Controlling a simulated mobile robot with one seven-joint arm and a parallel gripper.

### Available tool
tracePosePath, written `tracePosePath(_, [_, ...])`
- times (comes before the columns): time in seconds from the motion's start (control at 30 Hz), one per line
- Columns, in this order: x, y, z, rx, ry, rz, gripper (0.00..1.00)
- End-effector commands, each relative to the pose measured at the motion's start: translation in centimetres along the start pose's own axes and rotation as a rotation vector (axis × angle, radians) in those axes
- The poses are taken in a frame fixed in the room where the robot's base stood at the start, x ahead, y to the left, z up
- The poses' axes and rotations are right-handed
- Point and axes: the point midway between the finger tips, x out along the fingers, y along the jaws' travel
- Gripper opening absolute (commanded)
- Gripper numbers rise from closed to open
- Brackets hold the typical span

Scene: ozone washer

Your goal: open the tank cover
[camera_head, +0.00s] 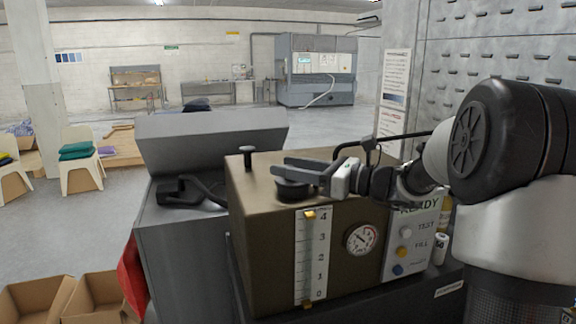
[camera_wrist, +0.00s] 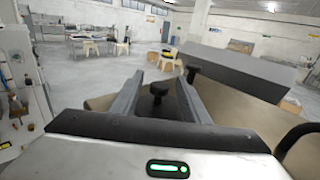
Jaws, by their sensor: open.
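The brown box-shaped tank (camera_head: 262,230) stands in front of me, with a level scale and a dial gauge on its front. A round black cap (camera_head: 288,190) sits on its top near the front edge; I cannot tell if this is the tank cover or only part of it. My gripper (camera_head: 281,169) is open and reaches in from the right, just over the cap. In the wrist view, a black knob (camera_wrist: 158,89) shows between the two open fingers (camera_wrist: 157,98), with no clear contact. Another black knob (camera_head: 247,156) stands upright at the tank's back left.
A black handled tool (camera_head: 180,191) lies on the grey cabinet (camera_head: 180,250) left of the tank. A grey raised panel (camera_head: 212,138) stands behind. A button panel (camera_head: 412,240) reading READY is at the tank's right. Cardboard boxes (camera_head: 38,303) are on the floor at left.

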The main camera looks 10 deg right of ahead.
Motion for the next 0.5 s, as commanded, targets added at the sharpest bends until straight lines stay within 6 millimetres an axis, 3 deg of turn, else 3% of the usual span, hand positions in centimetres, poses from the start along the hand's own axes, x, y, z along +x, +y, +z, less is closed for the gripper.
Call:
tracePosePath(0.37, [0.75,0.01,0.00,0.000,0.000,0.000,0.42])
tracePosePath(0.5, [0.74,0.01,0.00,0.000,0.000,0.000,0.21])
